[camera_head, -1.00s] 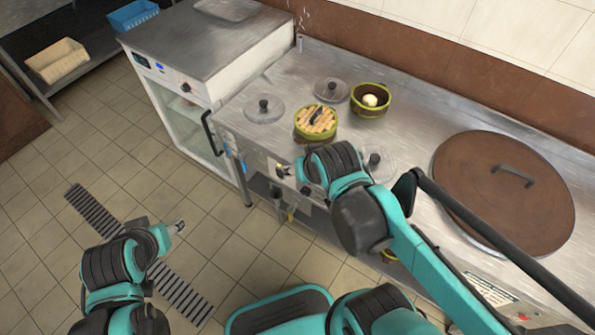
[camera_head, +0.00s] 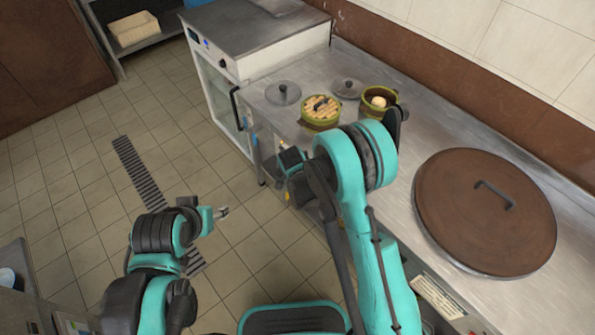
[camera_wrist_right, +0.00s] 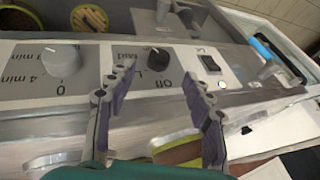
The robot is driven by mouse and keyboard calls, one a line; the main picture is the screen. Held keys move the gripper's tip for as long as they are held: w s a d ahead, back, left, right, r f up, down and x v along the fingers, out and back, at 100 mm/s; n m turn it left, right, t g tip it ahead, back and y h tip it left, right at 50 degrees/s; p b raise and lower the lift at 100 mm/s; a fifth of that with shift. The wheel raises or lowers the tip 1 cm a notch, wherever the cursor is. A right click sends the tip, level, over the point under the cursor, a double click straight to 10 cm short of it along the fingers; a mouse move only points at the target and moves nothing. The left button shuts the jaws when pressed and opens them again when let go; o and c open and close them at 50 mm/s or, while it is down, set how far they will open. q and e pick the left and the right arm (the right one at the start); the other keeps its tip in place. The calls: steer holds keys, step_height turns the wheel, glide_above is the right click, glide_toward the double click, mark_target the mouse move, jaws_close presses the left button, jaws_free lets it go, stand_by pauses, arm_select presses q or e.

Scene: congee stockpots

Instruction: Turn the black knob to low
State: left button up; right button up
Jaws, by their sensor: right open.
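In the head view the right gripper (camera_head: 291,163) is at the counter's front edge, partly behind my arm, and the knob is hidden. My left gripper (camera_head: 221,213) hangs over the floor at left, away from the counter.
A white knob (camera_wrist_right: 61,62) sits left of the black one. A black rocker switch (camera_wrist_right: 209,63) and a blue-tipped lever (camera_wrist_right: 262,48) are to its right. Yellow-green pots (camera_head: 320,112) and a large brown lid (camera_head: 485,212) occupy the counter.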

steer(key=b+x, duration=0.3)
steer(key=x, duration=0.5)
steer(key=c, duration=1.2)
